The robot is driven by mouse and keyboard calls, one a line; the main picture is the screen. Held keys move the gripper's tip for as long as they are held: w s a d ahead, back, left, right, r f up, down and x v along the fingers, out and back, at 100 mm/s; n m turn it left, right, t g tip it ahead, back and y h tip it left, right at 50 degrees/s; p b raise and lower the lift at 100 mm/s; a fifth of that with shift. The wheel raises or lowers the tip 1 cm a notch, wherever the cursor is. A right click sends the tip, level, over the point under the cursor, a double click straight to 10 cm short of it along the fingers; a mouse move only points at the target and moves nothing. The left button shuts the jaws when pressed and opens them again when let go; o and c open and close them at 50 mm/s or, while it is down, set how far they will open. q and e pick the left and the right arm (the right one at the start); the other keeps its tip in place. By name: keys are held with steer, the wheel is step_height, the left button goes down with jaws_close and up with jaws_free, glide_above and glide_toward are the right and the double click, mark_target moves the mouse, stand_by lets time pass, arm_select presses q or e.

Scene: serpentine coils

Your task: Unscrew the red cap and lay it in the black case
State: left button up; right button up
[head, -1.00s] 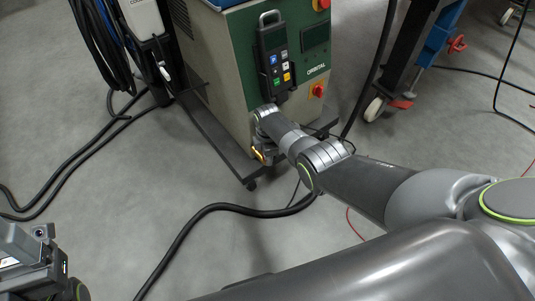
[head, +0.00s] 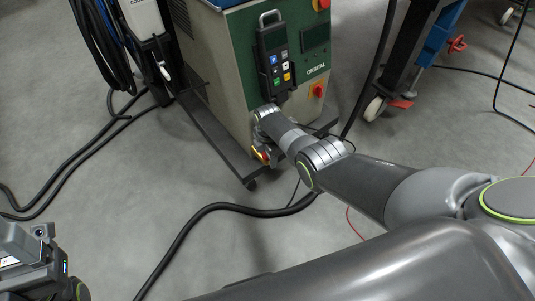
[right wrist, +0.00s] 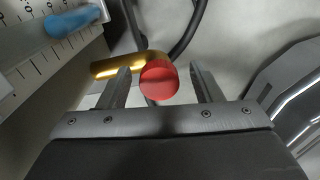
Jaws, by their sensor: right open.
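The red cap (right wrist: 159,80) sits on the end of a brass elbow fitting (right wrist: 118,67) in the right wrist view. My right gripper (right wrist: 160,72) is open, with one finger on each side of the cap and a visible gap to each. In the head view, the cap (head: 265,157) is a small red spot low on the green machine's front, by my right gripper (head: 264,146), which is partly hidden by its own arm. Part of my left arm's end shows at the lower left of the head view; its fingers are not clear. I see no black case.
The green and beige machine (head: 232,62) stands on a dark wheeled base, with a pendant (head: 273,58) on its front. A sight gauge (right wrist: 50,40) is left of the fitting. Black hoses (head: 190,225) cross the floor. A blue-framed cart (head: 440,35) stands at the right.

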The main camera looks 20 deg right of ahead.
step_height(320, 180, up, 22)
steer(key=p, duration=1.6)
steer(key=shift+r, duration=0.2)
steer(key=shift+c, duration=0.5)
